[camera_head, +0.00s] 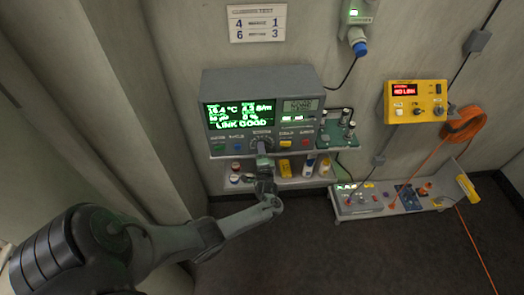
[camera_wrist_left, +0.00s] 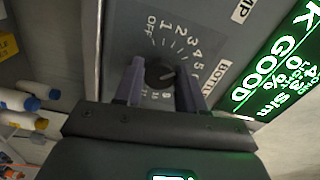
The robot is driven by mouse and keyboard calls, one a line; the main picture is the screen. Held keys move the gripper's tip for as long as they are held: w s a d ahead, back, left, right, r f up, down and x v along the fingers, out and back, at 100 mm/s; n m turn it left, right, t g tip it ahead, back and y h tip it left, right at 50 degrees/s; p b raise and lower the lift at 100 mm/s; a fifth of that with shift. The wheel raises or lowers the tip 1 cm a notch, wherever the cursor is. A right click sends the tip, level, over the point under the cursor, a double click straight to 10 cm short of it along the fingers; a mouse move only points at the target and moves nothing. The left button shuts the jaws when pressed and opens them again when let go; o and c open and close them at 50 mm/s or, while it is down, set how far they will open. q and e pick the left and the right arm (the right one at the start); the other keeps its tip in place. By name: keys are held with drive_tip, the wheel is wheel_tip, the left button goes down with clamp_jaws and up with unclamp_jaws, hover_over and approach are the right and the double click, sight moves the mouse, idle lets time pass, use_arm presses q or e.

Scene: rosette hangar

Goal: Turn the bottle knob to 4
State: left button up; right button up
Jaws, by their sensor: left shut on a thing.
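The bottle knob (camera_wrist_left: 159,74) is a dark round knob on the grey panel, beside the word BOTTLE. Its dial runs from OFF through 1, 2, 3, 4, 5 and on. A pale mark on the knob points to the right and slightly up in the left wrist view, seemingly below the 4; the exact number is hard to read. My left gripper (camera_wrist_left: 159,66) has one finger on each side of the knob and is shut on it. In the head view my left gripper (camera_head: 263,152) reaches the lower front of the grey instrument box (camera_head: 305,78), largely hiding the knob. My right gripper is not in view.
Bottles (camera_head: 309,167) stand on a shelf below the box. A green board (camera_head: 340,130) sits to the right. A yellow unit (camera_head: 416,101) and orange cable (camera_head: 464,124) are farther right. A wall card (camera_head: 257,23) shows 4, 1, 6, 3.

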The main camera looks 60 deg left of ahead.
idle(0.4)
use_arm(q)
drive_tip(key=o, duration=1.1)
drive_tip(key=shift+c, duration=0.2)
drive_tip(key=shift+d, duration=0.1)
drive_tip(key=p+v, duration=0.1)
drive_tip(key=v, duration=0.9)
drive_tip(key=shift+s+d, duration=0.25)
drive_tip(key=shift+d, duration=0.05)
